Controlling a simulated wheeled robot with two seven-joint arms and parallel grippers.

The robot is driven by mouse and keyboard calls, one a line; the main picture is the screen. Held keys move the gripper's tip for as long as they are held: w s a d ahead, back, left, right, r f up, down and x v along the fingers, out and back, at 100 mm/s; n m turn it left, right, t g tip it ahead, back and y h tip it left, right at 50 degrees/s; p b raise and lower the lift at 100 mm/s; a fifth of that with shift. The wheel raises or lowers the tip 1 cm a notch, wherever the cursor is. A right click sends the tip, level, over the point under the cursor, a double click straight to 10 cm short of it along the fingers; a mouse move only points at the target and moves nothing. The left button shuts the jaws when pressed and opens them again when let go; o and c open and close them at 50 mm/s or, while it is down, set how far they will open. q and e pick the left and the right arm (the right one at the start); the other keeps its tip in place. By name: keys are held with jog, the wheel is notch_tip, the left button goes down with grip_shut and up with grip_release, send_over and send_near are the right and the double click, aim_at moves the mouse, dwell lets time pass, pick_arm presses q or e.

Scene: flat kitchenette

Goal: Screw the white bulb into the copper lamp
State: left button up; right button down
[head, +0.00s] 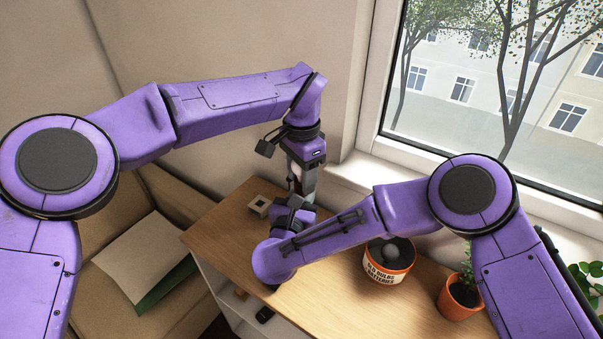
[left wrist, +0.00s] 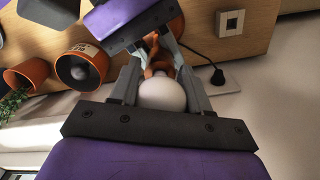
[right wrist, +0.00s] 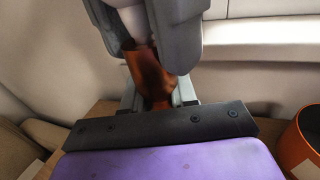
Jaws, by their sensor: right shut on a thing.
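The copper lamp (right wrist: 150,72) stands upright in the right wrist view, between the fingers of my right gripper (right wrist: 158,100), which is shut on it. The white bulb (left wrist: 162,95) is between the fingers of my left gripper (left wrist: 162,80), in line with the lamp. In the right wrist view the bulb (right wrist: 132,22) is at the lamp's upper end, flanked by grey fingers. I cannot tell whether those fingers press on it, or how deep its base sits. In the head view my left gripper (head: 296,182) points down above my right gripper (head: 296,212), and they mostly hide the lamp.
An orange-and-white tin (head: 390,272) labelled for old bulbs and batteries holds a greyish bulb. A potted plant (head: 461,297) stands right of it. A small switch box (head: 259,205) lies on the wooden tabletop (head: 225,225) at left.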

pick_arm(q)
jog(key=m, duration=0.4)
jog(key=shift+m, duration=0.3)
jog(key=shift+c, duration=0.3)
jog(key=m, duration=0.9)
jog(key=shift+w, duration=0.1)
jog(key=m, duration=0.3)
jog(key=shift+m, duration=0.3)
jog(key=m, duration=0.5)
jog(key=shift+m, duration=0.4)
jog(key=m, duration=1.2)
jog(key=shift+m, duration=0.3)
jog(key=m, duration=2.5)
jog(key=shift+f+m, duration=0.1)
jog(key=shift+m, duration=0.3)
